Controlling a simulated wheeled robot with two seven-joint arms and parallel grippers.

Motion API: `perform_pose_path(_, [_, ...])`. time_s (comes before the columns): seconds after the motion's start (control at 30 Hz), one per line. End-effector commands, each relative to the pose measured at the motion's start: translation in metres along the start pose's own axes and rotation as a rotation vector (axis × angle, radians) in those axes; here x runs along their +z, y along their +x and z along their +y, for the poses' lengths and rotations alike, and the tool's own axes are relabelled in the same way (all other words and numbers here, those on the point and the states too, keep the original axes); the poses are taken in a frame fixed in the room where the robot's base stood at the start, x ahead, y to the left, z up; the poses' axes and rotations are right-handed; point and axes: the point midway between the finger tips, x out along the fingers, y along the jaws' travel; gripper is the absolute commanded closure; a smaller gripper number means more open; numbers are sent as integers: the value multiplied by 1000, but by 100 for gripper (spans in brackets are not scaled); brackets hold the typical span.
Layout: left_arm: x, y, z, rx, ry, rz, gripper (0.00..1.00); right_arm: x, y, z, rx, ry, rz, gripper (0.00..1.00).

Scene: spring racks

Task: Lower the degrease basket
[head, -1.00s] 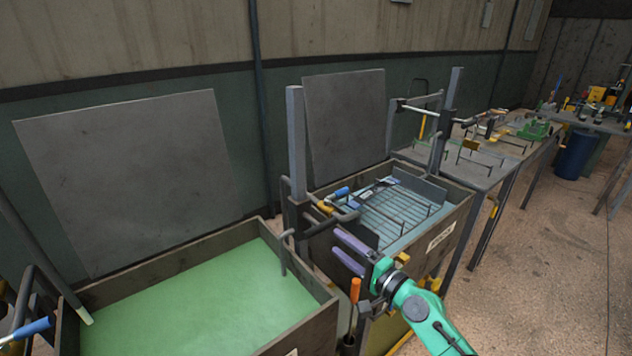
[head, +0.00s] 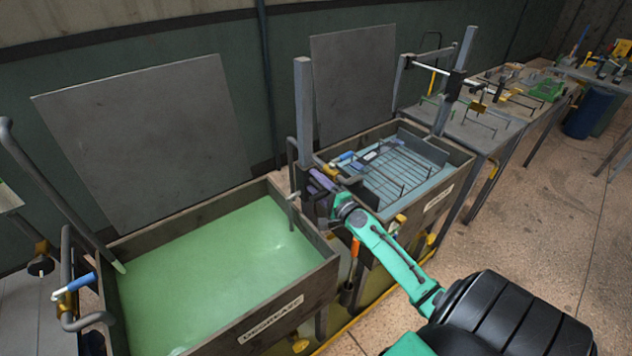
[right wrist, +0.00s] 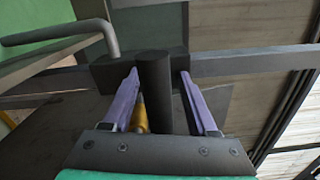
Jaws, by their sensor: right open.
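The degrease tank (head: 300,297) stands at the front left in the head view and holds green liquid (head: 215,270). I cannot make out a basket in it. A wire basket (head: 400,170) sits low in the second tank (head: 445,200), behind and to the right. My right gripper (head: 318,182) is at the near left corner of that second tank, beside a grey upright post (head: 304,110). In the right wrist view its purple fingers (right wrist: 155,98) are open on either side of a dark bar (right wrist: 155,85), with gaps at both sides. My left gripper is out of view.
A bent grey pipe (head: 60,190) and a blue-handled lever (head: 78,284) are at the degrease tank's left end. An orange-handled tool (head: 354,248) stands between the tanks. Grey panels (head: 140,140) lean against the wall. Open floor (head: 540,225) lies to the right.

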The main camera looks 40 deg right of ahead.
Motion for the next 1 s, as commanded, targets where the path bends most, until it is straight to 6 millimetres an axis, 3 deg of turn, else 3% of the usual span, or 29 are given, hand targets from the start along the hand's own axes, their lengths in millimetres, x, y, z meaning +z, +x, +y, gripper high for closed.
perform_pose_path(0.13, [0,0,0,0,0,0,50,0,0,0,0,0,0,41])
perform_pose_path(0.17, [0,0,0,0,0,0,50,0,0,0,0,0,0,49])
perform_pose_path(0.3, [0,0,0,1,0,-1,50,0,0,0,0,0,0,100])
perform_pose_path(1.0, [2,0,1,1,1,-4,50,0,-1,1,1,4,-1,100])
